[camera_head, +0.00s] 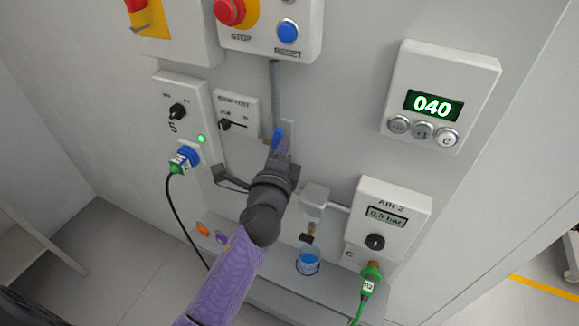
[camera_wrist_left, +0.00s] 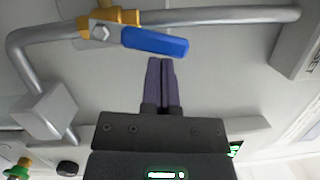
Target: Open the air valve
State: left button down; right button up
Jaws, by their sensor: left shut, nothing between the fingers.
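The air valve has a brass body (camera_wrist_left: 100,27) on a grey pipe and a blue lever (camera_wrist_left: 155,41). In the left wrist view the lever lies roughly along the pipe, slightly tilted. In the head view the blue lever (camera_head: 278,138) shows just beyond my gripper, and the valve body is mostly hidden. My left gripper (camera_head: 284,150) is at the lever. In the left wrist view its dark fingers (camera_wrist_left: 160,62) are shut and empty, with their tips just below the lever; whether they touch it I cannot tell. The AIR 2 box (camera_head: 390,225) reads 0.0 bar. My right gripper is not in view.
A STOP/RESET box (camera_head: 265,35) is above the gripper. A small switch box (camera_head: 236,113) and a plugged blue connector (camera_head: 185,158) are to the left. A filter with a blue bowl (camera_head: 308,262) and a green hose plug (camera_head: 371,275) are to the lower right. A display (camera_head: 432,105) shows 040.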

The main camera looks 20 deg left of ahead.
pick_arm(q)
jog(key=shift+a+r+n+g+p, duration=0.35)
jog(key=shift+a+n+p, duration=0.25)
jog(key=shift+n+p, duration=0.6)
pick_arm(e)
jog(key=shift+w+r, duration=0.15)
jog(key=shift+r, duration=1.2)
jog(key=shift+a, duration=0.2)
